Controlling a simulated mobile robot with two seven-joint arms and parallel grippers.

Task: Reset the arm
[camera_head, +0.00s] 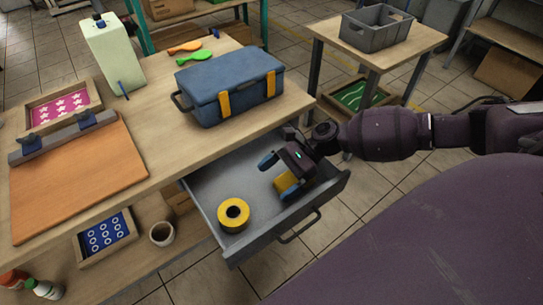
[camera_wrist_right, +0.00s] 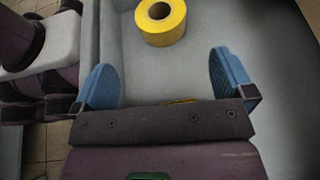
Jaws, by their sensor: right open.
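My right gripper (camera_head: 284,167) is inside the open grey drawer (camera_head: 332,186), near its right end. In the right wrist view its two blue fingers (camera_wrist_right: 166,80) are wide apart with nothing gripped between them. A yellow thing (camera_head: 287,182) shows just below the gripper in the head view, mostly hidden by it; only a sliver shows in the wrist view. A yellow tape roll (camera_head: 233,214) lies in the drawer to the left of the gripper, apart from it, and also shows in the wrist view (camera_wrist_right: 160,20). My left gripper is out of view.
A blue toolbox (camera_head: 228,88) stands on the wooden table (camera_head: 180,145) above the drawer. A clamped brown board (camera_head: 75,180) lies at the left. The drawer's front wall and handle (camera_head: 300,227) jut out. A grey crate (camera_head: 376,28) sits on a side table.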

